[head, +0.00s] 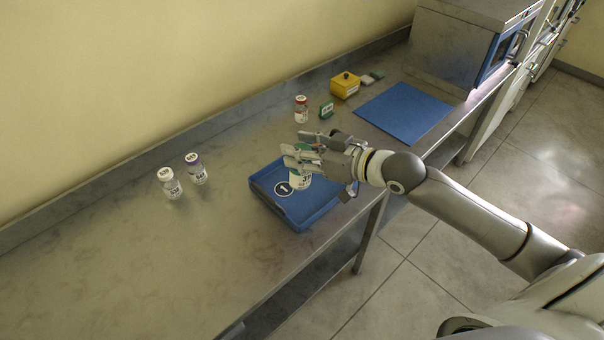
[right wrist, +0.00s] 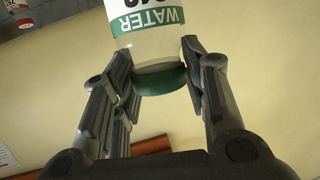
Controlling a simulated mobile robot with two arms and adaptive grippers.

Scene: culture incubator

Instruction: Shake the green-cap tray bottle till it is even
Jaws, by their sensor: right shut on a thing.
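My right gripper (head: 318,155) is shut on the green-cap bottle (head: 301,180), at the blue tray marked 1 (head: 318,213). The fingers cover much of the bottle in the head view. The right wrist view shows the bottle (right wrist: 150,48) between the fingers of the right gripper (right wrist: 160,85), with its green cap (right wrist: 160,80) and a white and green label reading WATER upside down in the picture. The liquid looks pale. I cannot tell whether the bottle touches the tray. My left gripper is not in view.
A blue mat (head: 404,112) lies right, before a metal cabinet (head: 455,45). The near-left bench is clear.

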